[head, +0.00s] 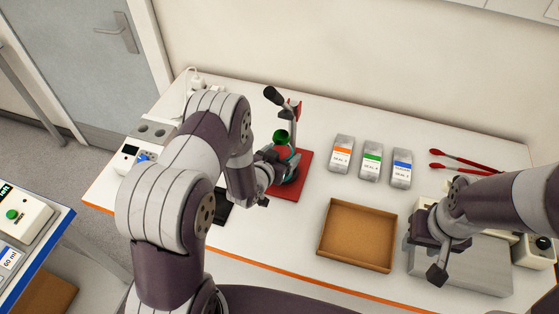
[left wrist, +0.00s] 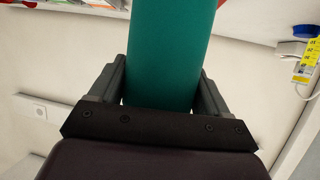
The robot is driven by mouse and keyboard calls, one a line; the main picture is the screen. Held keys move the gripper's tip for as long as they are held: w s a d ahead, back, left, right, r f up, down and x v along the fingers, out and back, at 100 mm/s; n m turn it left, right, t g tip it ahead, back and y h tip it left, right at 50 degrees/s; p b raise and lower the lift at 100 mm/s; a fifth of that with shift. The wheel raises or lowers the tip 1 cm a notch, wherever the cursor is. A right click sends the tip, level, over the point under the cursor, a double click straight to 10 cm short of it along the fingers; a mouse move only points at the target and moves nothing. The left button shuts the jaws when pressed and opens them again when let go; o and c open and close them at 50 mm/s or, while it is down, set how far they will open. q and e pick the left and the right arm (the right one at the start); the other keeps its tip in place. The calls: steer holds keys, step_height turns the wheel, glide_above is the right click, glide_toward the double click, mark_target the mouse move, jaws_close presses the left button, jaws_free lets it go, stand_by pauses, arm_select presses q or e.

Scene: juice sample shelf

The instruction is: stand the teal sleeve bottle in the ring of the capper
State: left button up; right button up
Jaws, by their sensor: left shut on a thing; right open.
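The teal sleeve bottle shows large in the left wrist view (left wrist: 172,50), its teal side between the two fingers of my left gripper (left wrist: 165,95). In the head view my left gripper (head: 277,168) is shut on it at the capper, and the arm hides much of it. A dark green round part (head: 281,137) shows above the gripper. The capper has a red base (head: 304,165) and a tilted lever with a black handle (head: 273,96). Its ring is hidden, so I cannot tell whether the bottle stands in it. My right gripper (head: 438,255) is open and empty at the right.
Three pouches with orange (head: 341,153), green (head: 371,160) and blue (head: 401,167) labels stand behind a brown tray (head: 322,228). Red tongs (head: 465,164) lie at the back right. A grey flat device (head: 485,265) lies under my right arm. White table shows around the tray.

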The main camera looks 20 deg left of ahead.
arm_select(q)
steer(key=shift+w+b, duration=0.35)
steer(key=shift+w, duration=1.15)
steer(key=shift+f+b, duration=0.5)
steer(key=shift+b, duration=0.1)
steer(key=shift+s+f+b, duration=0.1)
steer(key=shift+f+b, duration=1)
steer(key=shift+b, duration=0.15)
steer(key=o, duration=1.1)
steer(key=shift+o, duration=0.6)
steer(key=shift+s, duration=0.1)
